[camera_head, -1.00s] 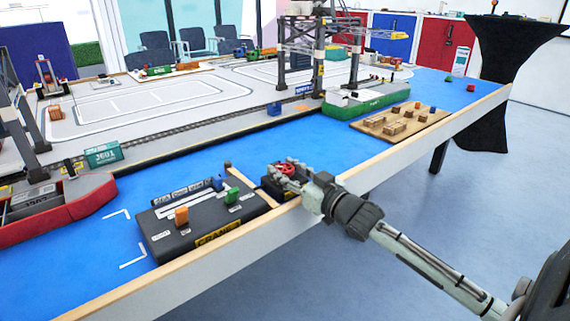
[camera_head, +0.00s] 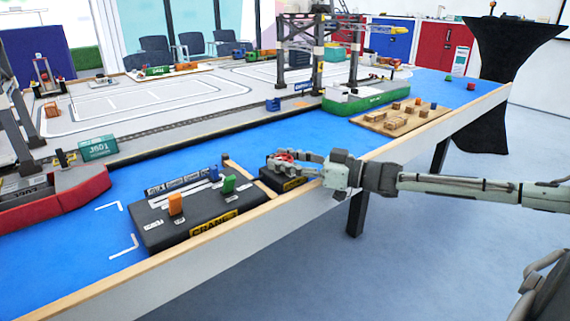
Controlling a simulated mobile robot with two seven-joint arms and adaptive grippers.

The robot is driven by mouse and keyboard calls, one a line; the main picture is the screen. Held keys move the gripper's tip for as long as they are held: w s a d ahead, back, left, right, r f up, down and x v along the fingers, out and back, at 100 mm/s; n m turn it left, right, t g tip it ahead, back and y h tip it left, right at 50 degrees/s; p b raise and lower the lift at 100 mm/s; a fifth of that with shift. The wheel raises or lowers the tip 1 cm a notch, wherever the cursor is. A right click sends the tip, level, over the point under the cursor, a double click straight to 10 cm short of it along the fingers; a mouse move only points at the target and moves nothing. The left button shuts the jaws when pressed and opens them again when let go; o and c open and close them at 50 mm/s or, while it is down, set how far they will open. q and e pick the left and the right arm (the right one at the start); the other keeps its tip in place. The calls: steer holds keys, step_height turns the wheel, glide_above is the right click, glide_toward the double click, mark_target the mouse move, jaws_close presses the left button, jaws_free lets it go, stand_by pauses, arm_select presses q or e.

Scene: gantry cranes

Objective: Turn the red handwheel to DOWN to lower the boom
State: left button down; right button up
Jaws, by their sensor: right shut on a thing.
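The red handwheel (camera_head: 284,157) sits on a small black box (camera_head: 270,179) at the table's front edge, right of the black crane control panel. My right gripper (camera_head: 287,164) is at the handwheel, with its fingers shut on it from the right and covering much of it. Any UP or DOWN marking by the wheel is too small or hidden to read. The crane with its boom (camera_head: 352,26) stands over the green ship (camera_head: 362,101) at the back. My left gripper is not in view.
The crane panel (camera_head: 198,224) carries an orange lever (camera_head: 175,204) and a green lever (camera_head: 228,184), close left of the handwheel box. A wooden board (camera_head: 436,112) with several blocks lies to the right. A red ship (camera_head: 85,189) is at the left. Blue table surface between is clear.

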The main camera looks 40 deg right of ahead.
mark_target(284, 158)
steer(key=shift+r, duration=0.1)
steer(key=o, duration=1.2)
steer(key=shift+c, duration=0.2)
step_height(284, 158, up, 10)
steer(key=shift+f, duration=0.1)
